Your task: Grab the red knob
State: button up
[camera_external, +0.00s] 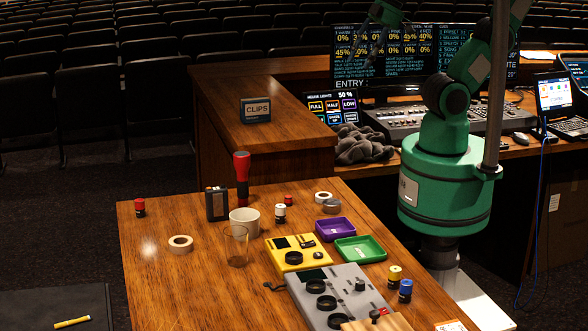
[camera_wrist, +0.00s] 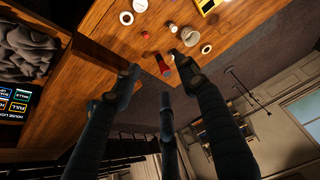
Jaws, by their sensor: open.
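Two small red pieces lie on the wooden desk, and I cannot tell for certain which is the red knob. One is a short red piece (camera_external: 288,200) near the tape rolls; a small red piece also shows in the wrist view (camera_wrist: 145,35). The other is a red-topped cylinder (camera_external: 139,207) at the desk's left edge. My gripper (camera_external: 380,42) is high at the top of the external view, well away from both pieces. Its spread dark fingers (camera_wrist: 160,78) are open and empty in the wrist view.
A red-headed flashlight (camera_external: 241,166) stands upright near a dark box (camera_external: 216,204), white cup (camera_external: 244,221) and clear glass (camera_external: 237,247). A yellow box (camera_external: 296,251) and trays are at right. A raised wooden ledge (camera_external: 290,140) stands behind. The desk's left front is mostly clear.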

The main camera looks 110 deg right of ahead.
jog(key=w+d+f+g, duration=0.3)
jog(key=w+f, duration=0.9)
jog(key=w, duration=0.3)
jog(key=w+d+f+g, duration=0.1)
jog(key=w+f, duration=0.2)
jog(key=f, duration=0.6)
jog(key=w+d+f+g, duration=0.1)
jog(key=w+f, duration=0.3)
jog(key=f, duration=0.6)
jog(key=shift+d+f+g, duration=0.15)
jog(key=shift+d+g, duration=0.15)
jog(key=shift+d, duration=0.5)
jog(key=shift+f, duration=0.1)
jog(key=b, duration=0.1)
send_over(288, 196)
jog(key=f, duration=0.8)
jog(key=shift+a+f, duration=0.2)
